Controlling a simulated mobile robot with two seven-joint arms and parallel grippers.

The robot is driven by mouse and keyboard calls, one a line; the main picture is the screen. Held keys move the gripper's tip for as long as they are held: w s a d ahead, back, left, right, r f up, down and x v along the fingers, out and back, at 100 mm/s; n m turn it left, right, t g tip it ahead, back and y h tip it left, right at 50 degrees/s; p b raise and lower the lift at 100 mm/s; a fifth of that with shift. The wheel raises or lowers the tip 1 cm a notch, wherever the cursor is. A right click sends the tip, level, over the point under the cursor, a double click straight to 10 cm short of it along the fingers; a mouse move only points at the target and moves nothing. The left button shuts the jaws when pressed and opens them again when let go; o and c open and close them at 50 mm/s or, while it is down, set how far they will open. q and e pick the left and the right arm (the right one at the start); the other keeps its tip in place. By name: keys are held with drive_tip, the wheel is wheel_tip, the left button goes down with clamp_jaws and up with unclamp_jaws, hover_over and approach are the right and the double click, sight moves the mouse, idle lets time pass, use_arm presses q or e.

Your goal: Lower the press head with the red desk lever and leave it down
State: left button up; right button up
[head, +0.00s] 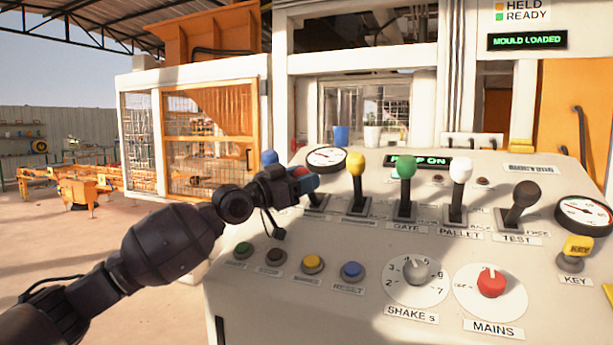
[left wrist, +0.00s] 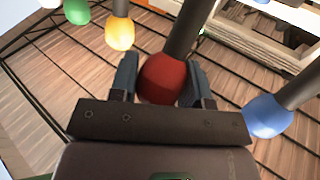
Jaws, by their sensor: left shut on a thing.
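The red lever's knob (left wrist: 162,80) sits between the two fingers of my left gripper (left wrist: 160,78) in the left wrist view, and the gripper is shut on it. In the head view my left gripper (head: 303,181) is at the left end of the desk's lever row, with a little of the red knob (head: 300,172) showing. The gripper covers most of this lever. I cannot make out the press head or its height behind the machine's window. My right gripper is not in view.
A blue lever (head: 269,158) stands just left of the gripper. Yellow (head: 356,163), green (head: 405,167), white (head: 460,172) and black (head: 525,194) levers stand to the right. Buttons and dials, including the red MAINS knob (head: 491,283), lie in front. A display reads MOULD LOADED (head: 527,40).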

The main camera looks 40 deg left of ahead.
use_arm(q)
drive_tip(key=shift+f, duration=0.1)
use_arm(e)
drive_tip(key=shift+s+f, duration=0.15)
use_arm(q)
drive_tip(key=o, duration=1.3)
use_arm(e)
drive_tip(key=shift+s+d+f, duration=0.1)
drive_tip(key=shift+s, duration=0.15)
use_arm(q)
drive_tip(key=shift+s, duration=0.1)
drive_tip(key=b+v, duration=0.1)
drive_tip(key=v, duration=0.9)
drive_tip(key=shift+s+a+b, duration=0.1)
drive_tip(key=shift+s+b, duration=0.25)
drive_tip(key=shift+b, duration=0.05)
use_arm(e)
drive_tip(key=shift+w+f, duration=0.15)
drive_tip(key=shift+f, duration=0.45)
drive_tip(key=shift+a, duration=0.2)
